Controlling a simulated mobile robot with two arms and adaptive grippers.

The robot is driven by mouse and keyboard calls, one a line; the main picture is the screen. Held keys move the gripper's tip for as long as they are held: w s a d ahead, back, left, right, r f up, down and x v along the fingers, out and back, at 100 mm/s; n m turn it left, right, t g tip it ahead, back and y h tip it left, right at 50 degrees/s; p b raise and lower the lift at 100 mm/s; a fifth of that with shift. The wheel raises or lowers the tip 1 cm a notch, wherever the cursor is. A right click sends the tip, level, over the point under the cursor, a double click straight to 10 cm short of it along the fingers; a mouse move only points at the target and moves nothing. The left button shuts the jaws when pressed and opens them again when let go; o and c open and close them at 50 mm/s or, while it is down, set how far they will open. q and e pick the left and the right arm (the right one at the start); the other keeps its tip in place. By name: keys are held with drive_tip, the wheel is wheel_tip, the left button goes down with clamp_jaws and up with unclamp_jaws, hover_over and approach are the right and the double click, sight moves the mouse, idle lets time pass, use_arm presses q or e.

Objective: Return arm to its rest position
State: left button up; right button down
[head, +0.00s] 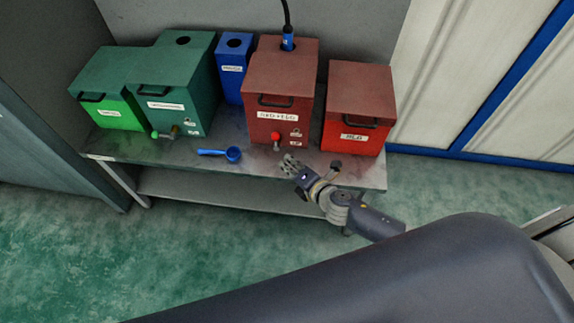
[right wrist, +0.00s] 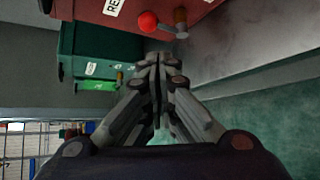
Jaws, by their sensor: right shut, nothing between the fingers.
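My right gripper (head: 292,164) is in front of the tall red box (head: 278,85), over the front edge of the metal table. In the right wrist view my right gripper (right wrist: 159,65) has its fingers together with nothing between them. The red box's red-knobbed tap (head: 276,138) is just beyond the fingertips in the head view. The red knob also shows above the fingers in the right wrist view (right wrist: 148,22). My left gripper is not in view.
The metal table (head: 260,175) also bears green boxes (head: 175,95), a blue box (head: 233,70), a smaller red box (head: 358,100) and a blue scoop (head: 232,154). A cable with a blue plug (head: 288,40) enters the tall red box. The green floor (head: 190,235) in front is clear.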

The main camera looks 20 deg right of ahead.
drive_tip(key=s+d+f+m+g+h, duration=0.1)
drive_tip(key=s+d+f+m+g, duration=0.2)
drive_tip(key=f, duration=0.4)
drive_tip(key=s+d+f+m+h, duration=0.1)
drive_tip(key=s+d+f+m, duration=0.2)
drive_tip(key=s+f+m, duration=0.3)
drive_tip(key=s+d+f+m+g+h, duration=0.15)
drive_tip(key=s+f, duration=0.25)
drive_tip(key=f, duration=0.4)
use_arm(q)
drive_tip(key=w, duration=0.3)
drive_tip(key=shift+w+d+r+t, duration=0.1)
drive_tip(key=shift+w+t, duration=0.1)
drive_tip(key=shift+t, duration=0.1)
use_arm(e)
drive_tip(key=s+f+m+g, duration=0.2)
drive_tip(key=s+f+m, duration=0.2)
drive_tip(key=s, duration=0.6)
drive_tip(key=s+f+m+g, duration=0.2)
drive_tip(key=s+f+m, duration=0.3)
drive_tip(key=s, duration=0.5)
drive_tip(key=s+f+m+g, duration=0.3)
drive_tip(key=s+f+m, duration=0.1)
drive_tip(key=s, duration=0.7)
drive_tip(key=shift+f, duration=0.25)
drive_tip(key=shift+d, duration=0.1)
